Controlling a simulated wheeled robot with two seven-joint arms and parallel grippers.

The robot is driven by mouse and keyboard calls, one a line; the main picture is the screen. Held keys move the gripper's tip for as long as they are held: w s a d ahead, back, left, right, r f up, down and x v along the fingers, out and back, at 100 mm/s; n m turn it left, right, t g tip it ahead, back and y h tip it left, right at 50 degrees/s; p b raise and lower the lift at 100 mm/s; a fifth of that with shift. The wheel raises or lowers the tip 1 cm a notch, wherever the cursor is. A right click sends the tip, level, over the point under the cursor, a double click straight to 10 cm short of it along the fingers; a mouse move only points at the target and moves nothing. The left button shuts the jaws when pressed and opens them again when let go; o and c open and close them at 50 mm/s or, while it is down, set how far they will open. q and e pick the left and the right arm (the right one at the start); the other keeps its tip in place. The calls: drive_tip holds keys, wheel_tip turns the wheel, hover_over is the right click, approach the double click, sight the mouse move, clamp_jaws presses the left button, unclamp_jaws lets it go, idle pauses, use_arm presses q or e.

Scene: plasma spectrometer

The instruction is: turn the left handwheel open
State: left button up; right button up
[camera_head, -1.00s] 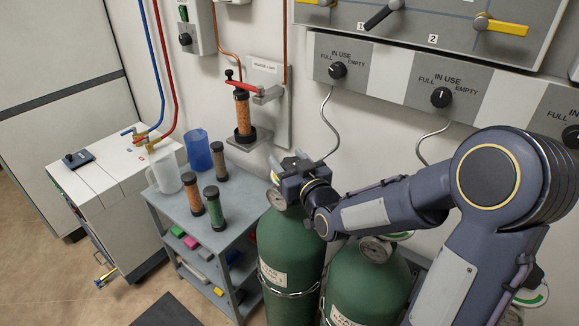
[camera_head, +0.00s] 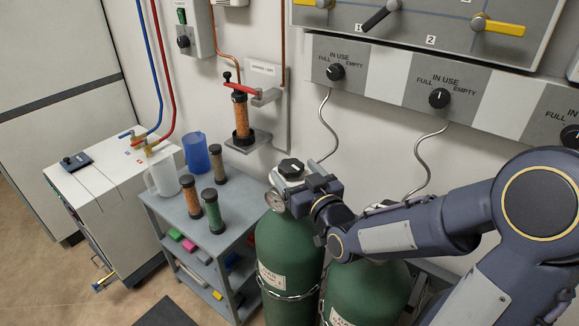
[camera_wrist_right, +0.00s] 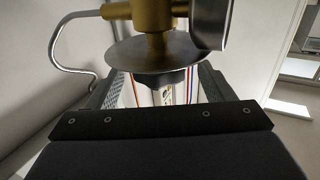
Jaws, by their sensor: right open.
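The left handwheel (camera_head: 291,167) is a black knob above a silver disc, on the valve of the left green cylinder (camera_head: 287,250). A round gauge (camera_head: 275,200) sits on the valve's front. My right gripper (camera_head: 314,180) is just right of the valve, with its jaws open. In the right wrist view, the silver disc (camera_wrist_right: 150,55) and brass valve (camera_wrist_right: 155,18) are ahead of the jaws. The black handwheel (camera_wrist_right: 170,79) shows partly below the disc, between the open fingers; contact cannot be told. My left gripper is not in view.
My right arm partly covers the second green cylinder (camera_head: 367,290) and hides its valve. A grey cart (camera_head: 165,215) with sample tubes and jugs stands to the left. The wall panel (camera_head: 385,75) with knobs is above; a thin metal hose (camera_head: 323,125) hangs behind the valve.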

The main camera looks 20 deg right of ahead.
sight(297, 175)
drive_tip(key=shift+s, duration=1.5)
drive_tip(key=shift+s+d+r+g+p, duration=0.2)
drive_tip(key=shift+s+r+g+p, duration=0.05)
drive_tip(key=shift+r+g+p, duration=0.1)
drive_tip(key=s+a+r+m+g+y+p, duration=0.1)
drive_tip(key=s+g+p, duration=0.3)
drive_tip(key=s, duration=0.7)
drive_tip(key=s+a+r+m+g+y+p, duration=0.1)
drive_tip(key=s+a+g+p, duration=0.2)
drive_tip(key=s, duration=0.9)
drive_tip(key=g+p, duration=0.2)
drive_tip(key=g, duration=0.2)
drive_tip(key=shift+a+g+y, duration=0.15)
drive_tip(key=shift+g+y, duration=0.2)
drive_tip(key=shift+y, duration=0.05)
